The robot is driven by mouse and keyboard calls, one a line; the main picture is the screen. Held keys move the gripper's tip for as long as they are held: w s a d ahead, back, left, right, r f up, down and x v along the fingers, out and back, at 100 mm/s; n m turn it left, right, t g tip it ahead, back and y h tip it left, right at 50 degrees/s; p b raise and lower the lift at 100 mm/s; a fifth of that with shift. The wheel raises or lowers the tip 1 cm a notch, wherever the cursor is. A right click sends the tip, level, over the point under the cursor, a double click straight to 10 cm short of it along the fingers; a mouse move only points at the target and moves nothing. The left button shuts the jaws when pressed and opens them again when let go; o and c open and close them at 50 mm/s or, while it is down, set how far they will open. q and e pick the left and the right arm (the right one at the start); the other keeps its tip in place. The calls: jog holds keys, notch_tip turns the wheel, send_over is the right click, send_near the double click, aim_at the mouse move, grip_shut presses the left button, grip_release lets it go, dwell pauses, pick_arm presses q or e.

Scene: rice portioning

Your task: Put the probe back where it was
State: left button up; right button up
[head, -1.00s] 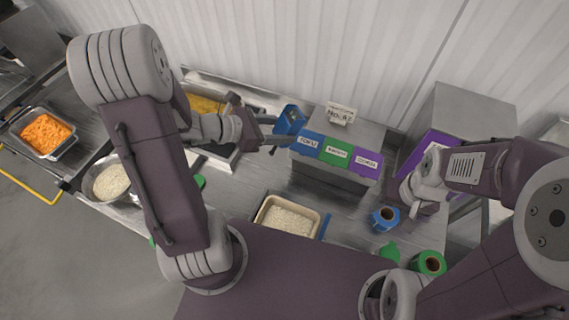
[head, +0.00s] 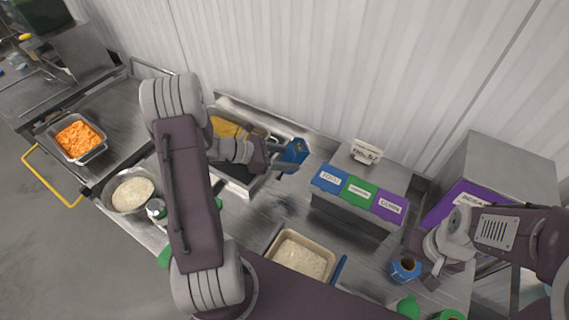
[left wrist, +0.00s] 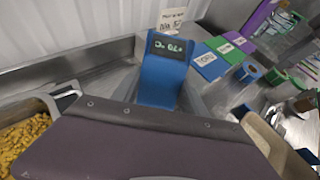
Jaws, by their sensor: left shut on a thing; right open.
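The probe (head: 293,154) is a blue body with a dark display. In the left wrist view the probe (left wrist: 163,75) faces me with lit digits, flanked by grey fingers. My left gripper (head: 283,157) is shut on it above the counter, between the yellow-food pan and the labelled box. The probe's lower end is hidden behind my gripper body. My right gripper (head: 430,270) is open at the right, beside a blue roll (head: 405,268).
A grey box with blue, green and purple labels (head: 359,191) stands right of the probe, a white card (head: 367,152) behind it. A rice tray (head: 277,243) is in front. A yellow-food pan (head: 250,186), rice bowl (head: 108,203) and orange-food pan (head: 98,151) are left.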

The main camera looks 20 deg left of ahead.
pick_arm(q)
jog(key=shift+w+a+f, duration=0.5)
jog(key=shift+a+f, duration=0.05)
jog(key=shift+a, duration=0.2)
notch_tip(320, 180, down, 3)
jog(key=shift+f+p, duration=0.15)
jog(key=shift+p, duration=0.25)
jog(key=shift+w+f, duration=0.1)
jog(key=shift+f, duration=0.3)
jog(key=shift+f, duration=0.15)
jog(key=o, duration=1.4)
jog(key=shift+c, duration=0.2)
